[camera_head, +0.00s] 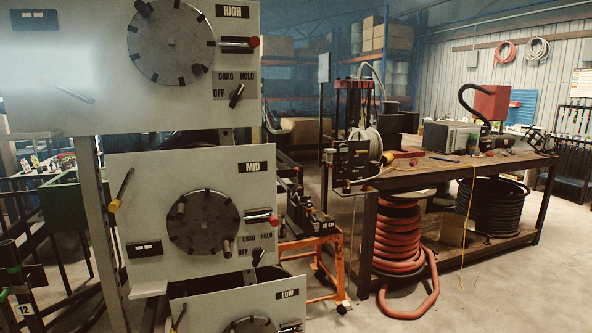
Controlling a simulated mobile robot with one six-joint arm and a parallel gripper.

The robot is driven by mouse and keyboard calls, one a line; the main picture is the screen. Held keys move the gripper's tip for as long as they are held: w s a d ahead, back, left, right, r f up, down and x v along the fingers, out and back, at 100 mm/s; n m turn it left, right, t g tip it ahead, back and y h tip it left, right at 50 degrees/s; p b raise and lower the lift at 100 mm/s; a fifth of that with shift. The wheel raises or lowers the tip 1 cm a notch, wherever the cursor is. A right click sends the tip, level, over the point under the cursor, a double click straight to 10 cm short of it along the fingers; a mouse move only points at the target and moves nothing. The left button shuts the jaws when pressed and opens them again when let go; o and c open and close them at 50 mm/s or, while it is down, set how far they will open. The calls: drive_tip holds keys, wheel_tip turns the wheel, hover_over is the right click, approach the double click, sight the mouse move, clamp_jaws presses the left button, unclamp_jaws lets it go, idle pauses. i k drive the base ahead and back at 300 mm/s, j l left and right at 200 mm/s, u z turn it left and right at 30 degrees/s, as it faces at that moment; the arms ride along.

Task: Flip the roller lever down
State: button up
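No part of the view is labelled as the roller lever, and I cannot tell for sure which one it is. One candidate is the yellow-tipped handle (387,158) that sticks out to the right of a small black box (350,163) at the workbench's left end. Another is a dark lever with a yellow end (113,205) on the left of the MID panel (150,225); it slants with its yellow end down. My gripper is not in view.
The HIGH panel (85,50) and LOW panel (215,307) stand above and below MID, each with a dial. An orange stand (338,265) is between the panels and the workbench (440,180). Red hose (400,245) coils under the bench. Floor at front right is clear.

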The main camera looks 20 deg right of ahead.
sight(298, 187)
drive_tip(key=i+l+z, duration=0.1)
drive_tip(key=i+l, duration=0.4)
drive_tip(key=l, duration=0.25)
drive_tip(key=i+l, duration=0.55)
drive_tip(key=i+l+z, duration=0.15)
drive_tip(key=i+l, duration=0.45)
drive_tip(key=l, duration=0.2)
drive_tip(key=i+j, duration=0.1)
drive_tip(key=i, duration=0.45)
drive_tip(key=i+j+z, duration=0.15)
drive_tip(key=i, duration=0.35)
drive_tip(key=i+j, duration=0.1)
drive_tip(key=i, duration=0.45)
drive_tip(key=i+j+z, duration=0.1)
drive_tip(key=i, duration=0.4)
drive_tip(key=i+j, duration=0.2)
drive_tip(key=j, duration=0.15)
